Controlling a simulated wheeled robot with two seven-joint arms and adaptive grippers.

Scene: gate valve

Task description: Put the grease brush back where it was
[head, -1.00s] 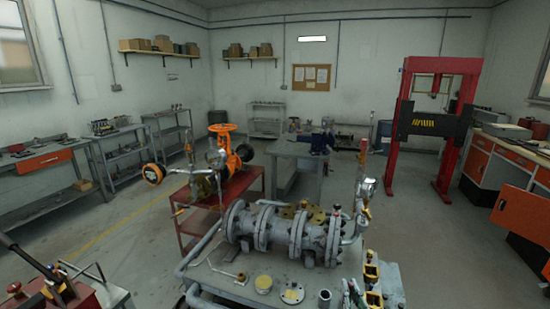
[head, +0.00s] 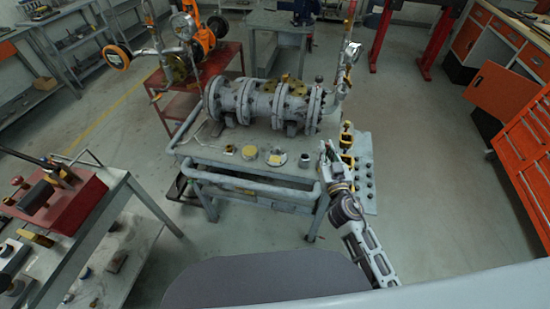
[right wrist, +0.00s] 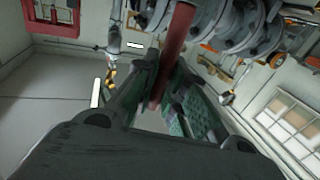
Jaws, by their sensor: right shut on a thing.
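My right gripper (head: 326,152) is above the front right part of the grey workbench (head: 210,160), near its edge. In the right wrist view, the gripper (right wrist: 162,95) is shut on a red-brown handle, which looks like the grease brush (right wrist: 176,50). The handle runs up and away between the fingers. The bristle end cannot be made out, and the brush is too small to tell in the head view. A yellow-topped tin (head: 249,152), a round flange (head: 277,157) and a short grey cylinder (head: 304,160) stand left of the gripper. My left gripper is not in view.
A large grey valve assembly (head: 262,103) fills the back of the bench. Yellow-and-black holders (head: 347,140) are right of the gripper. A red cart (head: 225,62) stands behind, and an orange drawer cabinet (head: 525,150) is at right. The floor at front is clear.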

